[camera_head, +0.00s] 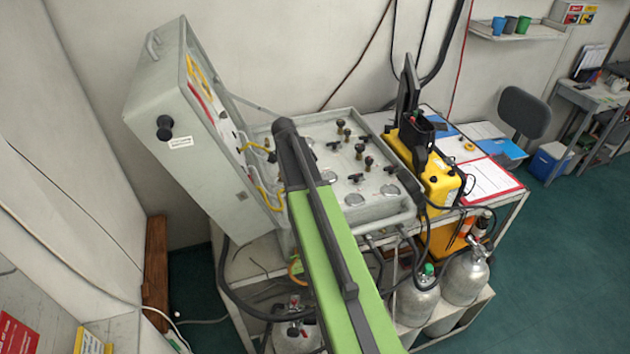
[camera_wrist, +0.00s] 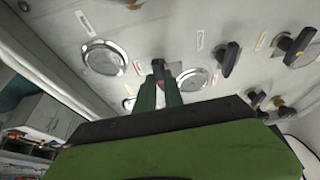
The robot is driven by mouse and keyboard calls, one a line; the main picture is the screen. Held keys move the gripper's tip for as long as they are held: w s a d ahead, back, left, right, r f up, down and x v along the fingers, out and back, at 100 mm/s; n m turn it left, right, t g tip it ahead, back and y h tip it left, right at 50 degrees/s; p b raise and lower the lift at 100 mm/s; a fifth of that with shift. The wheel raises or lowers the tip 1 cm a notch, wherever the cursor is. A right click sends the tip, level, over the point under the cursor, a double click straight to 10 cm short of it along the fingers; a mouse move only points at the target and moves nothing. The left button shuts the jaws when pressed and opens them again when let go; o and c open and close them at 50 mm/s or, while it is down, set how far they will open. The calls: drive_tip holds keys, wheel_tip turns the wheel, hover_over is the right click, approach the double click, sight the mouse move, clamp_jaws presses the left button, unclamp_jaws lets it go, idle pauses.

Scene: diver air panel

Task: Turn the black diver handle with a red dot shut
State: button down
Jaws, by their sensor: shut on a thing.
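In the wrist view my gripper (camera_wrist: 160,86) has its two dark green fingers closed around a black handle (camera_wrist: 158,66) on the grey panel (camera_wrist: 140,25). Only the handle's tip shows past the fingers, with a small reddish patch beside it. Most of the handle is hidden, so its angle cannot be told. In the head view my green and black arm reaches over the panel (camera_head: 317,130), and it hides the fingers and the held handle. Other black handles stand to the right in the wrist view, one upright (camera_wrist: 230,58) and one farther right (camera_wrist: 295,42).
Round gauges (camera_wrist: 104,58) lie left and right of the fingers. The open grey lid (camera_head: 165,110) rises at left. A yellow unit (camera_head: 435,175) stands close on the right. Gas cylinders (camera_head: 465,275) are below.

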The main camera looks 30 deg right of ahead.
drive_tip(key=shift+s, duration=0.1)
idle(0.3)
drive_tip(key=c, duration=1.5)
unclamp_jaws()
drive_tip(key=shift+o, duration=0.2)
drive_tip(key=shift+r, duration=0.1)
drive_tip(key=p+v, duration=1.6)
drive_tip(key=v, duration=0.1)
